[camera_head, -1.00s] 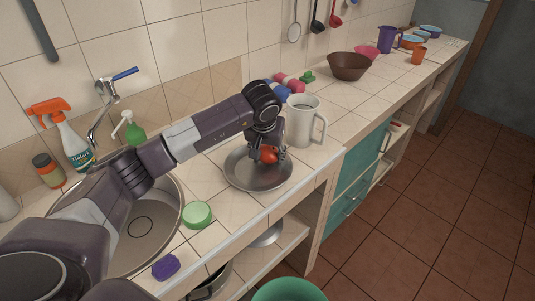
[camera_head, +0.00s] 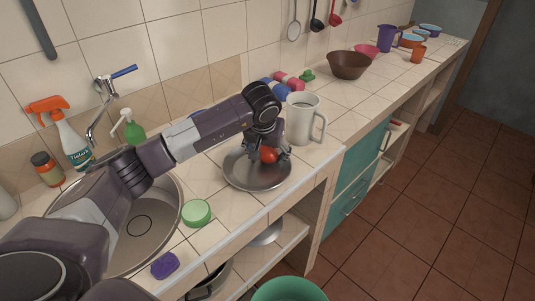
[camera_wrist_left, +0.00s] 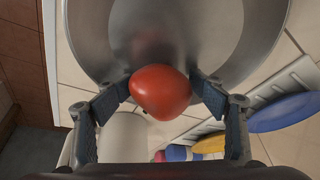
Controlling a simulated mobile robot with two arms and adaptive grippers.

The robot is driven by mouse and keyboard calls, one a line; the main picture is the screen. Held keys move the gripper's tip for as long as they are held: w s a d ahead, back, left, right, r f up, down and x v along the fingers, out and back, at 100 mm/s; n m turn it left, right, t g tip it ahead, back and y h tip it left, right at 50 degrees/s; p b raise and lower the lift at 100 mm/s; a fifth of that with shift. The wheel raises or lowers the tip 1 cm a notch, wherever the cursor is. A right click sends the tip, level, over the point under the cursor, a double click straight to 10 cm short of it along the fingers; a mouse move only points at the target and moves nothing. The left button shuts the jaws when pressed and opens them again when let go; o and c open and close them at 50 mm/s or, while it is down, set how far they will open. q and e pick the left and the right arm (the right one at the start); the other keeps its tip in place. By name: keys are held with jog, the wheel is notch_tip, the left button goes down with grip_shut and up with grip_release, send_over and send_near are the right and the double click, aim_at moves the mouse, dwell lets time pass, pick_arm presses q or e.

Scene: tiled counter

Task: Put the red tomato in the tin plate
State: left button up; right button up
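The red tomato (camera_head: 268,156) sits in the tin plate (camera_head: 262,183), inside its rim. The plate lies on the tiled counter between the sink and a white pitcher. My left gripper (camera_head: 267,152) is over the plate from above, its fingers spread on either side of the tomato. In the left wrist view the tomato (camera_wrist_left: 160,92) is between the open fingertips (camera_wrist_left: 161,84), in front of the metal plate (camera_wrist_left: 225,30). Whether a fingertip still brushes it cannot be told. My right gripper is not in view.
The white pitcher (camera_head: 303,120) stands close behind the plate. A green bowl-like item (camera_head: 196,213) and a purple sponge (camera_head: 165,266) lie near the front edge beside the sink (camera_head: 140,245). A brown bowl (camera_head: 348,66) stands farther along the counter.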

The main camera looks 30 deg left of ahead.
aim_at(265, 158)
pick_arm(q)
jog(key=shift+r+p, duration=0.45)
jog(key=shift+r, duration=0.1)
jog(key=b+v, duration=0.2)
jog(key=v, duration=0.8)
jog(key=shift+a+r, duration=0.1)
jog(key=shift+r, duration=0.1)
jog(key=shift+s+r+b, duration=0.3)
jog(key=shift+r, duration=0.4)
